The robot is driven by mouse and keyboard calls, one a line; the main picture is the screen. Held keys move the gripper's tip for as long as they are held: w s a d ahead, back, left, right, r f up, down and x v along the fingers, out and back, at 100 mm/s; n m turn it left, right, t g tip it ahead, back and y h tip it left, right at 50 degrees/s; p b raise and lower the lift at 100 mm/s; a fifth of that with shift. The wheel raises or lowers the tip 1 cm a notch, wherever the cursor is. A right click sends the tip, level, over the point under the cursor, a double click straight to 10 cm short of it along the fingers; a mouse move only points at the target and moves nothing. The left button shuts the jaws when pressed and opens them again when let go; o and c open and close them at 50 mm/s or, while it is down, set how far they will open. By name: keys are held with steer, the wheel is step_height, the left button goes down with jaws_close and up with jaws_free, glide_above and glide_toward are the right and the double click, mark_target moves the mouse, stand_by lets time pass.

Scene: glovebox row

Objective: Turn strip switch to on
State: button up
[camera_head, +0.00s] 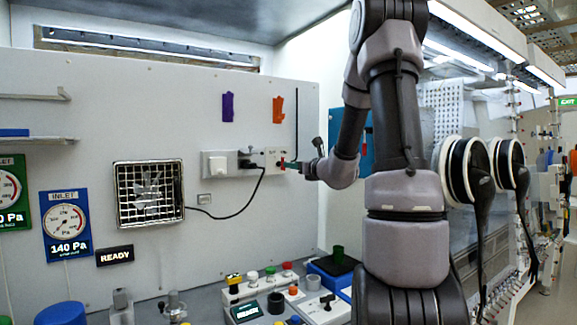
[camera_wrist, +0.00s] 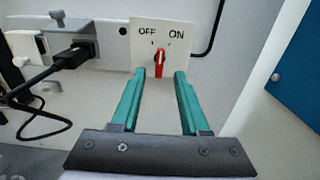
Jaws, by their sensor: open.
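The strip switch (camera_wrist: 159,62) is a small red handle on a white plate marked OFF at upper left and ON at upper right. In the wrist view the handle stands nearly upright, and I cannot tell for certain which mark it points to. My gripper (camera_wrist: 160,77) is open, its two green fingers to either side just below the handle, with a gap on both sides. In the head view my gripper (camera_head: 289,164) is at the wall, at the right end of the white power strip (camera_head: 258,158). The arm comes from the right.
A black plug (camera_wrist: 78,55) with a cable sits in the strip left of the switch. A caged fan (camera_head: 149,194) is on the wall further left. A bench below holds control boxes with buttons (camera_head: 252,276). A blue panel (camera_wrist: 300,85) is at the right.

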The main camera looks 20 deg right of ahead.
steer(key=s+d, duration=0.1)
steer(key=s, duration=0.5)
stand_by(0.3)
